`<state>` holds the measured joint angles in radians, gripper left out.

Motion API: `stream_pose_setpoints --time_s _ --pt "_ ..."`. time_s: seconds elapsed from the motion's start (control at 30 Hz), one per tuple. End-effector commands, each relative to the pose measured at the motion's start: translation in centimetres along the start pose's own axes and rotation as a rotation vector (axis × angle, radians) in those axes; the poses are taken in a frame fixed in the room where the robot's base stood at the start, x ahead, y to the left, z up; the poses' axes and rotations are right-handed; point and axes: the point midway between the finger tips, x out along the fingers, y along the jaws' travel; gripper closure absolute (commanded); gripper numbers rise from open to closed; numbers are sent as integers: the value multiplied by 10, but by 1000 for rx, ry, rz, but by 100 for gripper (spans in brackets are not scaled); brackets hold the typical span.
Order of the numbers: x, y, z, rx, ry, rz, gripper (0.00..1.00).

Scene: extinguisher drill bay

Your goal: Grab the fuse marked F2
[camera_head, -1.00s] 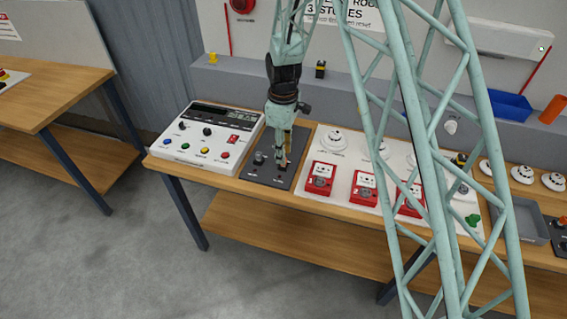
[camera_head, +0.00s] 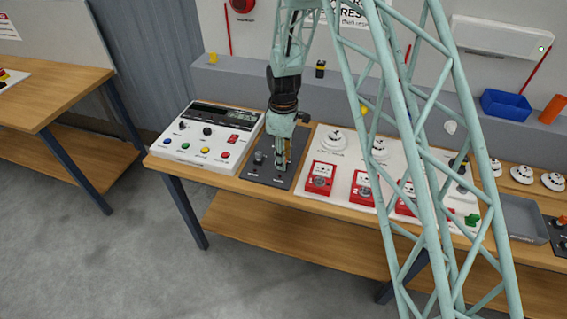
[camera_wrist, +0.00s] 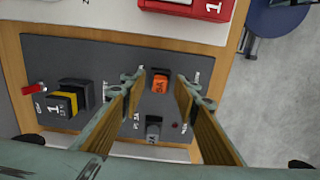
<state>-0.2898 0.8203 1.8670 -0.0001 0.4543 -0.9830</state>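A dark grey panel (camera_wrist: 75,58) fills much of the wrist view and shows in the head view (camera_head: 255,172). An orange fuse-like block (camera_wrist: 160,83) and a grey block (camera_wrist: 153,130) stand on it. Small labels lie near both, but I cannot read clearly which is F2. My gripper (camera_wrist: 159,80) is open and empty, its tan-padded fingers on either side of the orange block and apart from it. In the head view my gripper (camera_head: 281,165) points down over the panel, hiding part of it; the blocks are too small to make out there.
A black-and-yellow block (camera_wrist: 66,100) and a red lever (camera_wrist: 38,88) are on the panel's left in the wrist view. In the head view a white control box (camera_head: 165,148) stands left of the panel, and red call points (camera_head: 321,175) on a white board stand right.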

Motion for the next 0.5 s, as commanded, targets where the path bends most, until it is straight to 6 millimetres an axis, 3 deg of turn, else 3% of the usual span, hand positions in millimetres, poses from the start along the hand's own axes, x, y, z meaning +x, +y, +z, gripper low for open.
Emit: stream_pose_setpoints --time_s 0.07,0.3,0.5 --pt "0 0 0 0 0 0 72" --pt "0 0 0 0 0 0 93" --pt "0 0 0 0 0 0 93"
